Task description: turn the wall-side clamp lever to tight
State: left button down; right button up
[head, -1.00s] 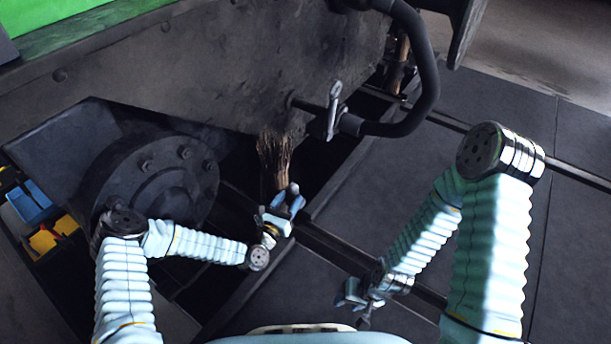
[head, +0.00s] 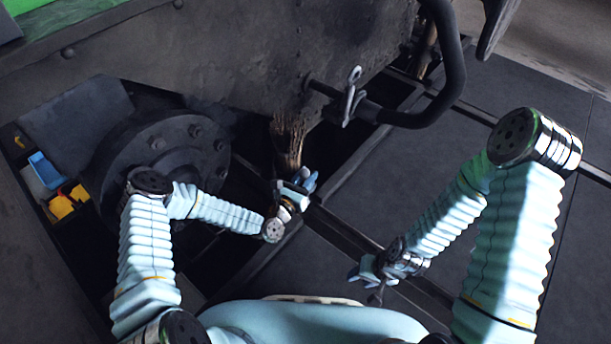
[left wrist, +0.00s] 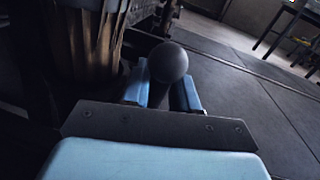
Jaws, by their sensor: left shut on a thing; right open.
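The ball stands out above the fingers. My right gripper (head: 366,272) is open and empty above the dark floor.
A round bolted hub (head: 160,145) is at the left. Blue and yellow bins (head: 62,203) are beyond it. Dark floor plates (head: 490,110) are clear at the right.

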pick_arm(q)
jog(key=shift+w+a+r, duration=0.1)
jog(key=shift+w+a, duration=0.15)
jog(key=shift+a, duration=0.05)
jog(key=shift+w+d+r+g+y+p, duration=0.25)
jog(key=shift+w+g+y+p, duration=0.15)
jog(key=shift+g+y+p, duration=0.35)
jog(key=shift+w+d+r+g+y+p, duration=0.1)
jog(key=shift+w+d+g+y+p, duration=0.15)
jog(key=shift+g+p, duration=0.3)
jog(key=shift+w+d+r+g+y+p, duration=0.1)
jog(key=shift+w+g+p, duration=0.25)
jog(key=shift+p, duration=0.35)
jog(key=shift+w+d+f+m+g+y+p, duration=0.1)
jog(key=shift+w+d+m+g+y+p, duration=0.1)
jog(key=shift+w+g+y+p, duration=0.3)
jog(key=shift+w+d+f+m+g+y+p, duration=0.1)
jog(key=shift+w+d+g+y+p, duration=0.2)
jog(key=shift+p, duration=0.4)
jog(key=shift+f+g+p, duration=0.25)
jog(key=shift+g+p, duration=0.1)
jog(key=shift+f, duration=0.1)
jog(key=c, duration=1)
grip_release()
